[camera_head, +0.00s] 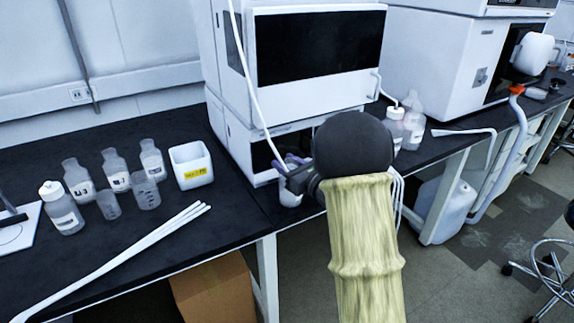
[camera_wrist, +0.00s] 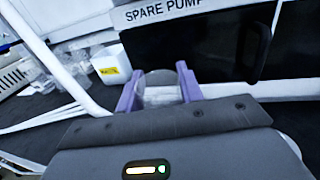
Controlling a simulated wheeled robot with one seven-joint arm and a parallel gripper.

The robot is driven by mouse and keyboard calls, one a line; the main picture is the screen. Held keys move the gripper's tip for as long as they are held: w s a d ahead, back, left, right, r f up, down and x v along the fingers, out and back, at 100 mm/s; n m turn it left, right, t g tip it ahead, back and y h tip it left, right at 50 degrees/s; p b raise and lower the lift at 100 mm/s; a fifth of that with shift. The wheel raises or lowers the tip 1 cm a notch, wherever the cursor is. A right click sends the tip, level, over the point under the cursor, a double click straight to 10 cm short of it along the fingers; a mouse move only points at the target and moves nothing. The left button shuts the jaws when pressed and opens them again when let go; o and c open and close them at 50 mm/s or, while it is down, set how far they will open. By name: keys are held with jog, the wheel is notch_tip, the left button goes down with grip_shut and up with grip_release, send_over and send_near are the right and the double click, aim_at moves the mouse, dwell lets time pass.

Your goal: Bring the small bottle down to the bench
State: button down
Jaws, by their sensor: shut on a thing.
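My gripper (camera_head: 291,166) is at the front of the white instrument stack, low over the dark bench (camera_head: 236,212). In the wrist view my gripper (camera_wrist: 160,90) has its purple fingers shut on the small bottle (camera_wrist: 160,96), which is clear with a pale band. In the head view the small bottle (camera_head: 290,198) shows as a whitish shape below the fingers, partly hidden by my wrist. It looks roughly upright near the bench's front edge. I cannot tell whether its base touches the bench.
A white tube (camera_head: 240,75) hangs beside my gripper. A white bin (camera_head: 191,165), several bottles (camera_head: 115,170) and long white rods (camera_head: 120,262) are at left. More bottles (camera_head: 412,120) stand right.

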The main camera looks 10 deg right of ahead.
jog(key=c, duration=1.3)
grip_release()
jog(key=shift+c, duration=0.2)
jog(key=o, duration=0.4)
jog(key=shift+o, duration=0.2)
jog(key=shift+r, duration=0.15)
jog(key=v, duration=1.2)
